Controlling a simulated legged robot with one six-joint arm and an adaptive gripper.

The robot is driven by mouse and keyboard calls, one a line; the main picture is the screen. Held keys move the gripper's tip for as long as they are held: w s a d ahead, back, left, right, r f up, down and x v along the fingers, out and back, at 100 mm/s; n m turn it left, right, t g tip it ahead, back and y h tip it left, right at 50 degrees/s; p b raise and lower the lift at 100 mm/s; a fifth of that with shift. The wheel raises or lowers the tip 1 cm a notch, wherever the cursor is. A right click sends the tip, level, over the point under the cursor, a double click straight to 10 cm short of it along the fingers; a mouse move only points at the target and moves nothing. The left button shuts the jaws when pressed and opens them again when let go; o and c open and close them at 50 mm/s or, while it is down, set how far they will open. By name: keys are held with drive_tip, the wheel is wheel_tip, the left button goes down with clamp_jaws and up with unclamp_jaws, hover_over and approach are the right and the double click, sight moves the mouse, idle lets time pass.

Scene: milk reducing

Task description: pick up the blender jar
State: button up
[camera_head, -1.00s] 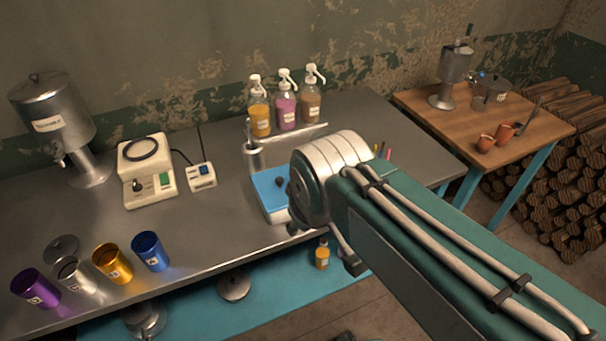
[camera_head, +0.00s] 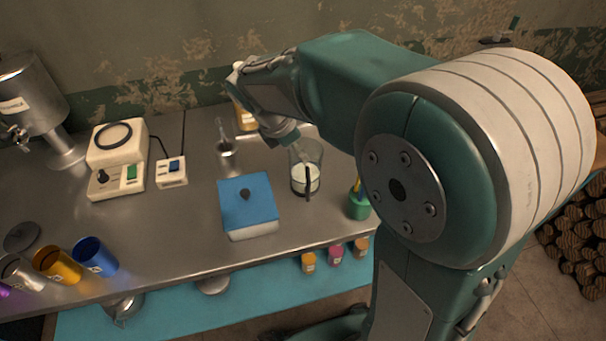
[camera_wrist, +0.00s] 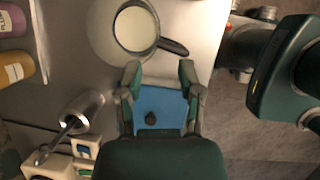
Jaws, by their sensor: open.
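The blender jar (camera_head: 306,172) is a clear glass vessel with white liquid in it and a dark handle. It stands upright on the steel counter, right of a blue-topped white box (camera_head: 249,208). In the wrist view the jar (camera_wrist: 124,28) shows from above, with its handle pointing right. My gripper (camera_wrist: 160,76) is open and empty there. Its fingertips are below the jar in the picture, apart from it, and the blue top shows between the fingers. In the head view my arm hides most of the gripper, near the back of the counter.
A steel cup with a rod (camera_head: 226,150) stands left of the jar, and a green pen cup (camera_head: 358,204) stands right of it. Pump bottles (camera_wrist: 14,68) are at the back.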

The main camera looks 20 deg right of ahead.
sight(311, 167)
drive_tip(key=x, duration=0.7)
drive_tip(key=shift+w+d, duration=0.15)
drive_tip(key=shift+d, duration=0.25)
drive_tip(key=shift+f, duration=0.35)
drive_tip(key=shift+w+a+f, duration=0.1)
drive_tip(key=shift+f, duration=0.1)
clamp_jaws()
